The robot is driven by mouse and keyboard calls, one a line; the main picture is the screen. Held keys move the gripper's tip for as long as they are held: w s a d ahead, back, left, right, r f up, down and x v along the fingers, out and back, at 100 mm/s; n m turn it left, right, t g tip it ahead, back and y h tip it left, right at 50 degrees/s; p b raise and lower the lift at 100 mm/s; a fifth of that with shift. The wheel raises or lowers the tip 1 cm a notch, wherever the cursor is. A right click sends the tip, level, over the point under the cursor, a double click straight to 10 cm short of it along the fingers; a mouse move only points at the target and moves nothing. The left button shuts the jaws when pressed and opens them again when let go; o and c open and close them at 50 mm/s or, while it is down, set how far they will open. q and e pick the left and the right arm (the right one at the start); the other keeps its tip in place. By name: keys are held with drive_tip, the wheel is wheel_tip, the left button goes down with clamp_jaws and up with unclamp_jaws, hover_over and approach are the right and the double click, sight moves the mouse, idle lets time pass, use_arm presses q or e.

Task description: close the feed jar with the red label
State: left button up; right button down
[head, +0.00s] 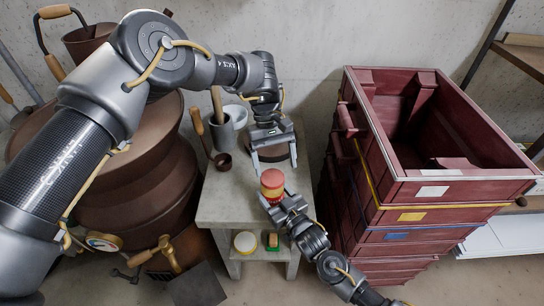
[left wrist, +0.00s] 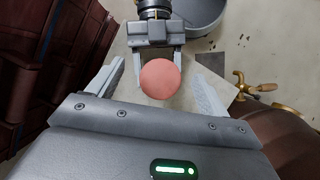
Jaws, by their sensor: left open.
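The red-labelled jar (head: 272,188) stands upright above the front of the grey bench, with a pale band showing between its red label and a red round top. In the left wrist view its pinkish-red top (left wrist: 160,78) is a disc lying between my open left fingers, apart from both. My left gripper (head: 275,163) is open, points down and is empty just above and behind the jar. My right gripper (head: 280,199) comes from the front with its fingers on either side of the jar's lower part, and seems to hold it. The top hides the contact.
The bench (head: 228,212) also bears a grey pot (head: 222,132) and a small brown scoop (head: 222,160). A stack of dark red crates (head: 398,215) rises close on the right. A large brown vessel (head: 140,185) stands on the left. A yellow-rimmed jar (head: 245,242) sits on the lower shelf.

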use_arm(q)
drive_tip(key=r+m+t, duration=0.1)
drive_tip(key=m, duration=0.7)
drive_tip(key=s+d+r+m+t, duration=0.1)
drive_tip(key=m, duration=0.8)
drive_tip(key=r+m+t, duration=0.1)
drive_tip(key=m, duration=0.8)
drive_tip(key=shift+s+d+y, duration=0.25)
drive_tip(key=shift+d+y, duration=0.05)
drive_tip(key=shift+d, duration=0.1)
drive_tip(key=shift+w+a+r+n+t, duration=0.1)
drive_tip(key=shift+a+n+t, duration=0.25)
drive_tip(key=shift+n, duration=0.55)
drive_tip(key=n, duration=0.3)
drive_tip(key=a+n, duration=0.1)
drive_tip(key=shift+w+n+t+y, duration=0.3)
drive_tip(key=shift+n+t+y, duration=0.05)
drive_tip(key=shift+n+y, duration=0.05)
drive_tip(key=n, duration=0.3)
drive_tip(key=shift+w+a+n, duration=0.3)
drive_tip(key=shift+a+n, duration=0.05)
drive_tip(key=shift+n, duration=0.05)
drive_tip(key=n, duration=0.3)
drive_tip(key=shift+w, duration=0.15)
